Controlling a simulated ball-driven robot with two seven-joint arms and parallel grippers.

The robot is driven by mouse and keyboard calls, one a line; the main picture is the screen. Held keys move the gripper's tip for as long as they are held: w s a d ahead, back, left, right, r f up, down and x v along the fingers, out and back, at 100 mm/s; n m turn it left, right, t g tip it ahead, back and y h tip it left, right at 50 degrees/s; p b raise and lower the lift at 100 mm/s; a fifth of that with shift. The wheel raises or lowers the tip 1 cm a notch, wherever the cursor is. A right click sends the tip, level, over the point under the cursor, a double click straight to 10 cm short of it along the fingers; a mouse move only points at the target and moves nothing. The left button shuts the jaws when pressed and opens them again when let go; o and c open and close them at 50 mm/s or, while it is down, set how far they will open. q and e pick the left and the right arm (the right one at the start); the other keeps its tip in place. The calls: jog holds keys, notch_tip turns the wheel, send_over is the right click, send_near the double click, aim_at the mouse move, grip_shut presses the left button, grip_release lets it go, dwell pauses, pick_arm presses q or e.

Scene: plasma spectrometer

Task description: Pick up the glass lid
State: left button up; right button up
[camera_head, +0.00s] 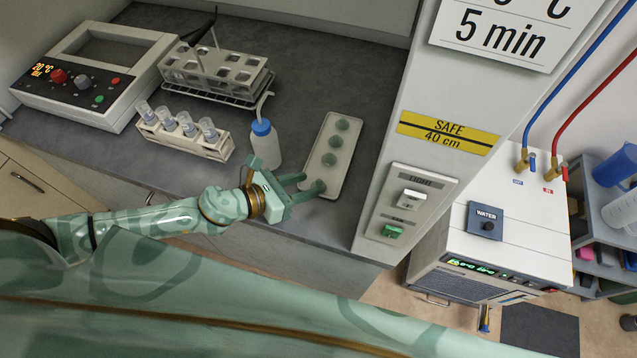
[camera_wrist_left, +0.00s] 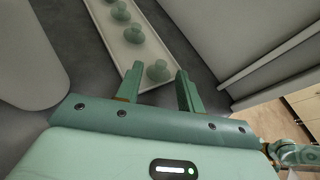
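Several small green glass lids with knobs stand in a row on a white tray (camera_head: 340,168) on the dark bench. The nearest glass lid (camera_head: 319,186) is at the tray's front end, by my left gripper (camera_head: 308,184). In the left wrist view, my left gripper (camera_wrist_left: 159,74) has its two fingers apart, with a clear gap between them. The nearest lid (camera_wrist_left: 158,69) shows in line with this gap, at about the fingertips. Whether the fingers touch it cannot be told. Other lids (camera_wrist_left: 133,34) stand farther along the tray. My right gripper is not in view.
A wash bottle with a blue cap (camera_head: 264,145) stands just left of the tray. A rack of small bottles (camera_head: 185,133), a tube rack (camera_head: 215,75) and a control box (camera_head: 95,75) are farther left. A white panel with switches (camera_head: 412,205) rises to the right.

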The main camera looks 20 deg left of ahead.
aim_at(316, 183)
pick_arm(q)
jog(key=x, duration=0.5)
jog(key=shift+s, duration=0.1)
grip_shut()
